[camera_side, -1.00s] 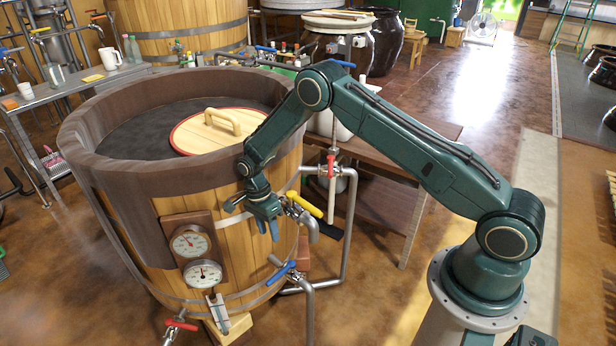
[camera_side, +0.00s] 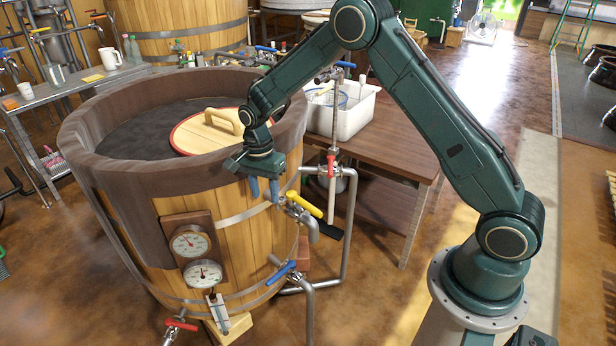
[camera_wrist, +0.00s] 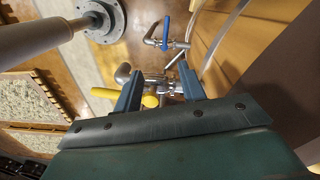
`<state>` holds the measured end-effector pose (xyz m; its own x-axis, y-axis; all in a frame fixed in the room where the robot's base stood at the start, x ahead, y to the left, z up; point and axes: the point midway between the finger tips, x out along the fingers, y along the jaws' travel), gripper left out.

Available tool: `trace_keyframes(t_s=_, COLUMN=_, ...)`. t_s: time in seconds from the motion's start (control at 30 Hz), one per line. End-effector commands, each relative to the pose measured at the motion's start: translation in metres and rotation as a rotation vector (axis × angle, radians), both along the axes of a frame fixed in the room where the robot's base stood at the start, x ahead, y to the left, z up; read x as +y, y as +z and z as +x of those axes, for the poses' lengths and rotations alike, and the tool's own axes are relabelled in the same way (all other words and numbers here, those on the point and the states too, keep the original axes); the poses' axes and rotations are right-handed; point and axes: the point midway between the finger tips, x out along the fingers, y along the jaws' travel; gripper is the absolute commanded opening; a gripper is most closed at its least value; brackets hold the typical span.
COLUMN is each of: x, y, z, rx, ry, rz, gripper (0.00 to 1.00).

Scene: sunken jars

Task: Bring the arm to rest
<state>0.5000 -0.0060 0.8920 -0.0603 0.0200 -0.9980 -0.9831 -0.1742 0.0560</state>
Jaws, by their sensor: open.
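My gripper (camera_side: 264,189) hangs in front of the wooden vat (camera_side: 235,240), just below its dark rim and above the yellow-handled valve (camera_side: 304,204). Its two blue fingers point down, apart and with nothing between them. The wrist view also shows my gripper (camera_wrist: 160,92) open, with the yellow valve handle (camera_wrist: 150,101) and metal pipework beyond the fingertips. My arm is bent upward at the elbow, which reaches the top of the side view.
A round wooden lid (camera_side: 196,133) lies in the vat. A blue-handled valve (camera_side: 281,272) and a red-handled valve (camera_side: 331,166) sit on nearby pipes. A brown table (camera_side: 388,140) with a white bin (camera_side: 345,118) stands behind. Open floor lies right of the table.

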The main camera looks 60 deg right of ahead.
Motion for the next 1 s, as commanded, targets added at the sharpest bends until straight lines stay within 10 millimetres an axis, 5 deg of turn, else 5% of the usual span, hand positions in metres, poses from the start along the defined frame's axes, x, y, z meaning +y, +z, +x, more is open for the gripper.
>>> trace_keyframes(t_s=0.5, x=0.002, y=0.128, z=-0.052, rx=-0.144, ry=0.344, rz=-0.011, gripper=0.41)
trace_keyframes(t_s=1.0, x=0.004, y=0.213, z=-0.132, rx=-0.273, ry=0.682, rz=-0.065, gripper=0.41)
